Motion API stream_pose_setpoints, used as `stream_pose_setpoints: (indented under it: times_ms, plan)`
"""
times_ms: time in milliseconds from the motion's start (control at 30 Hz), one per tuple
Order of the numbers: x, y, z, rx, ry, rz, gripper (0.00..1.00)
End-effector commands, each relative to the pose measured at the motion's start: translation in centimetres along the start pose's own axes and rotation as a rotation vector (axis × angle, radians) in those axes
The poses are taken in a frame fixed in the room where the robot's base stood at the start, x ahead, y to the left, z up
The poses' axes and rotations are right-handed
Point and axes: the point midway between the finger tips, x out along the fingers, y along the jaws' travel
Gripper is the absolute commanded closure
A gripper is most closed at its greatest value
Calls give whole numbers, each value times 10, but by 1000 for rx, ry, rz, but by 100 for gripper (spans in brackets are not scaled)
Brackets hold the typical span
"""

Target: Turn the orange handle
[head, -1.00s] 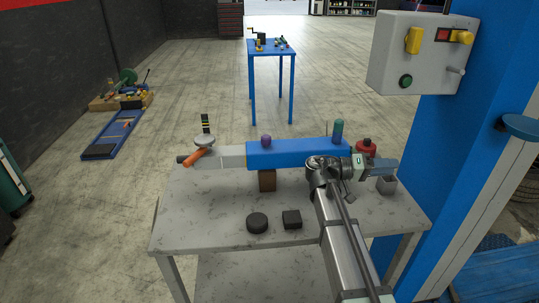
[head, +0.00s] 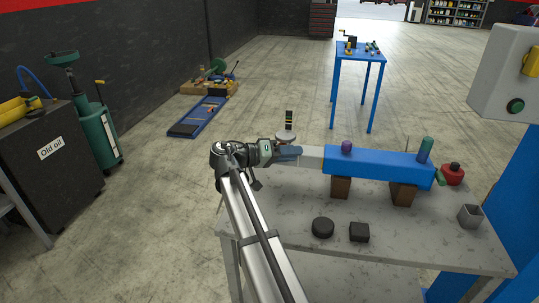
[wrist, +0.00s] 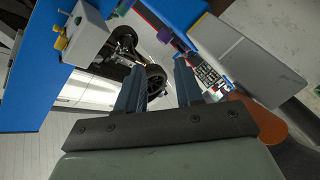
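The orange handle shows in the wrist view as a rounded orange piece (wrist: 264,122) at the lower right, beside the grey end section (wrist: 245,62). In the head view it is hidden behind my arm and gripper. The grey end section (head: 310,158) joins the left end of the blue beam (head: 375,168). My gripper (head: 297,153) is in front of the beam's left end in the head view. In the wrist view my gripper's two fingers (wrist: 159,75) are apart with nothing between them, and the orange piece is outside them to the right.
The grey worktable (head: 280,215) carries a black round piece (head: 323,227), a black block (head: 359,232), a grey open box (head: 469,216) and a red container (head: 453,173). A purple knob (head: 347,147) and a green cylinder (head: 425,148) stand on the beam.

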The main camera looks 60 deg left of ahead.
Motion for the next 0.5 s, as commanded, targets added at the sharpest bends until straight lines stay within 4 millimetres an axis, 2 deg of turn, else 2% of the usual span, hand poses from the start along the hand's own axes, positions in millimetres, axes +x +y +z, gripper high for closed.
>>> stream_pose_setpoints:
  times_ms: [33, 100, 233, 333, 500]
  plan:
    - [-28, -13, -8, 3, 23, -34, 64]
    - [-62, -27, -14, 9, 50, -75, 64]
    - [-114, -47, -19, 18, 87, -139, 64]
    - [-142, -56, -21, 23, 105, -174, 64]
    - [-162, -63, -21, 26, 119, -199, 64]
